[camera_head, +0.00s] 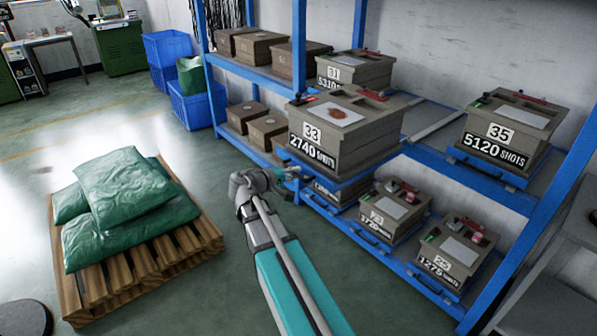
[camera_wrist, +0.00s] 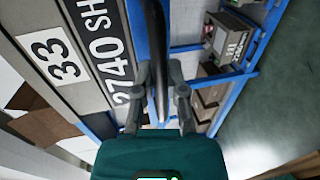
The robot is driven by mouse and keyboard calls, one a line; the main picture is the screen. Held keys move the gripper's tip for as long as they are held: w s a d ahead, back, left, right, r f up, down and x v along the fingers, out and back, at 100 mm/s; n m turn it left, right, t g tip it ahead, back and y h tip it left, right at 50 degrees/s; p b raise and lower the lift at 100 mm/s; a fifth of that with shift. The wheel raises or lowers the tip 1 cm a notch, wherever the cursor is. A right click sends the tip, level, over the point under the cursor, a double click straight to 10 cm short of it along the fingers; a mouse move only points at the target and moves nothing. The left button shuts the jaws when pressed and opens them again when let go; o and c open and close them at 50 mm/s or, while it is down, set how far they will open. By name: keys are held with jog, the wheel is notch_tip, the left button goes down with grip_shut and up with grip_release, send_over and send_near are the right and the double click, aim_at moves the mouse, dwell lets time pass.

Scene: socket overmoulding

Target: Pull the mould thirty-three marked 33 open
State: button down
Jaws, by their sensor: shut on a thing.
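The mould marked 33 (camera_head: 370,140) is a grey-brown block with a white 33 plate and a black "2740 SHOTS" label. It stands on a blue-edged support on the rack's upper level, further forward than its neighbours. A reddish-brown patch shows on its top plate. In the wrist view its labelled face (camera_wrist: 22,14) fills the left side. My gripper (camera_head: 290,173) is below the mould's front edge in the head view. In the wrist view my gripper (camera_wrist: 163,92) has its fingers on either side of a dark handle bar (camera_wrist: 158,50), shut on it. The bar's far end is cut off.
Mould 35 (camera_head: 480,125) stands to the right and mould 31 (camera_head: 372,72) behind. Bare rails (camera_head: 432,122) show between 33 and 35. More moulds fill the lower level. A pallet (camera_head: 200,238) with green sacks (camera_head: 130,225) stands left, with open floor between it and the rack.

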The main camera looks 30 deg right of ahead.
jog(key=shift+w+d, duration=0.1)
jog(key=shift+w, duration=0.05)
jog(key=c, duration=0.7)
grip_release()
jog(key=shift+s, duration=0.2)
